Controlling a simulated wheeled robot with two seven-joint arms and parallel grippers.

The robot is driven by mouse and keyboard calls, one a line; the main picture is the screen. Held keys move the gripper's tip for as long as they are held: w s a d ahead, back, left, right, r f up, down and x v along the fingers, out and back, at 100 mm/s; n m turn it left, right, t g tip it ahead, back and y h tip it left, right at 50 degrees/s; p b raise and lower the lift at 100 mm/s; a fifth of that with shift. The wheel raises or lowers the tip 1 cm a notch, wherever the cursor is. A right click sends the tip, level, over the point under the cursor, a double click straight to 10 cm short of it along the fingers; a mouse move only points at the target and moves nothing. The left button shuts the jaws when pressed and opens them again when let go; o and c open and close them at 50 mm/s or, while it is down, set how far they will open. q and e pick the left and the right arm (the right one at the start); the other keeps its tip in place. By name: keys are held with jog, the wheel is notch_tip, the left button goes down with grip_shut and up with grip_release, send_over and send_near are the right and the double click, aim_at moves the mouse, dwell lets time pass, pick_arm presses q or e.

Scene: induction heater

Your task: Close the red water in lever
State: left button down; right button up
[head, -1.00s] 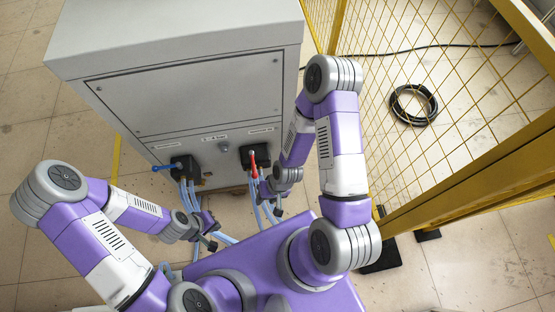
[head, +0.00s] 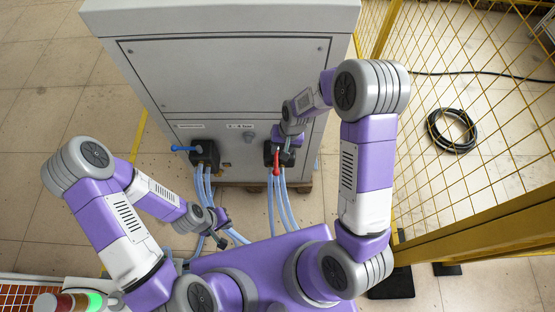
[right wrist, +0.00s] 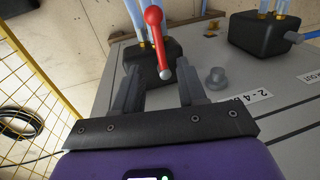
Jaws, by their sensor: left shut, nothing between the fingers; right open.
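The red lever (head: 276,163) sits on the right black valve block (head: 270,152) on the front of the grey cabinet, pointing down toward the hoses in the head view. In the right wrist view the red lever (right wrist: 154,32) runs from its red ball end to a metal pivot, between and beyond my open fingers. My right gripper (right wrist: 157,95) is open and close to the block; in the head view its fingers (head: 288,146) are beside the lever's top. I cannot tell whether they touch it. My left gripper (head: 222,240) is shut and empty, low near the left hoses.
A blue lever (head: 183,149) sits on the left black valve block (head: 205,153). Clear blue hoses (head: 283,205) hang from both blocks. A grey knob (right wrist: 216,78) protrudes between the blocks. A yellow mesh fence (head: 470,100) stands at the right, with a coiled black cable (head: 452,130) behind it.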

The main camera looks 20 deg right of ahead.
aim_at(276, 160)
jog(key=f, duration=0.2)
jog(key=a+f+b, duration=0.1)
jog(key=f, duration=0.1)
jog(key=f+b, duration=0.1)
jog(key=f, duration=0.2)
jog(key=shift+w+a, duration=0.15)
jog(key=shift+w, duration=0.05)
jog(key=shift+c, duration=0.3)
grip_shut()
